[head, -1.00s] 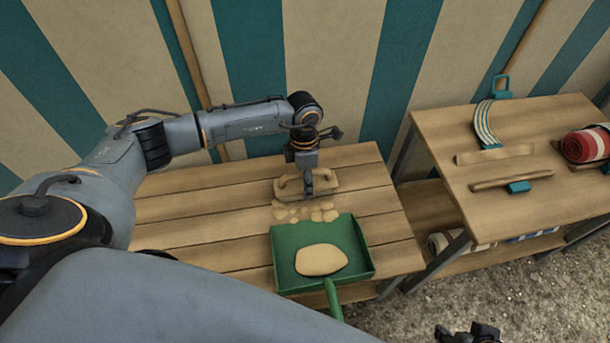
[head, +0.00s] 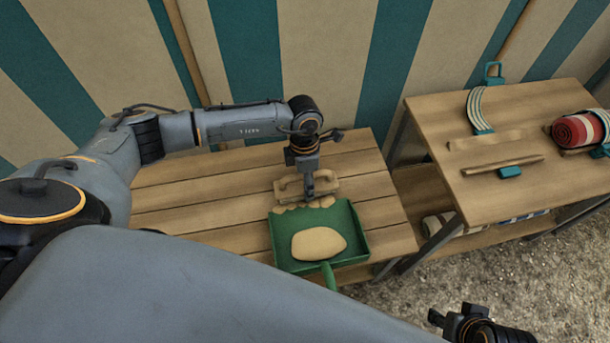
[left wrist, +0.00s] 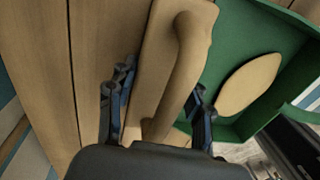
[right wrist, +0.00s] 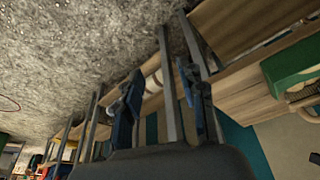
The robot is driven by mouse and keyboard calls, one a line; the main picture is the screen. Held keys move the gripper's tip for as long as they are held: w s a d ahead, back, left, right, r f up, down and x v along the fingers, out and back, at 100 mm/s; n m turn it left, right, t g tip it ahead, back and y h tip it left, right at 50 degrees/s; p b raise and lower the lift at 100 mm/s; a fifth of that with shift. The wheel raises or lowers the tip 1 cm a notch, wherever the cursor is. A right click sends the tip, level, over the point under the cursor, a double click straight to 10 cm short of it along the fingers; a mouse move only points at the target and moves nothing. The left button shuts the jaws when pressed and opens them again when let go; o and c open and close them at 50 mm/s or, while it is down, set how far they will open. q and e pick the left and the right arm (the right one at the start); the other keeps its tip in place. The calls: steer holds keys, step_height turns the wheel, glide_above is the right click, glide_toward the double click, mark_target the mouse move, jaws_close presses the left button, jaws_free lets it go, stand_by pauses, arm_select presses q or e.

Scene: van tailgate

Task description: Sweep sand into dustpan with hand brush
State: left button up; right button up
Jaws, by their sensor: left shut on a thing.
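The hand brush (head: 291,188), wooden with a raised handle, is upright on the slatted table. My left gripper (head: 318,194) is shut on its handle; the left wrist view shows the handle (left wrist: 184,75) between the fingers (left wrist: 158,112). The green dustpan (head: 352,250) lies just in front of the brush, its handle partly hidden by my arm. A large flat sand patch (head: 318,243) lies in the pan. Small sand clumps (head: 300,206) form a row between brush and pan lip. My right gripper (head: 455,322) is empty, fingers apart (right wrist: 165,110), low at the right, away from the pan.
A second wooden table (head: 540,140) at the right carries a red rolled blanket (head: 577,132), a striped strap (head: 479,108) and wooden sticks (head: 503,165). A striped wall (head: 310,60) stands behind. The left part of the slatted table (head: 190,215) is clear.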

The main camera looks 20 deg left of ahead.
arm_select(q)
steer(key=shift+s+d+p, duration=0.6)
steer(key=shift+s+d, duration=0.2)
steer(key=shift+s, duration=0.25)
arm_select(e)
steer(key=x, duration=0.4)
steer(key=shift+s+f, duration=0.1)
steer(key=shift+f, duration=0.3)
arm_select(q)
steer(key=shift+r, duration=0.1)
steer(key=shift+w+r, duration=0.1)
steer(key=shift+r, duration=0.1)
steer(key=r, duration=0.1)
steer(key=r+p, duration=0.2)
steer(key=shift+w+a, duration=0.35)
steer(key=r, duration=0.1)
steer(key=r+p, duration=0.2)
steer(key=shift+w+a+r, duration=0.15)
steer(key=shift+w+a, duration=0.15)
steer(key=shift+w, duration=0.05)
steer(key=shift+r, duration=0.1)
arm_select(e)
steer(key=s+f+g, duration=0.1)
steer(key=s+f, duration=0.2)
steer(key=f, duration=1.2)
arm_select(q)
steer(key=shift+w, duration=0.1)
arm_select(e)
steer(key=shift+s, duration=0.2)
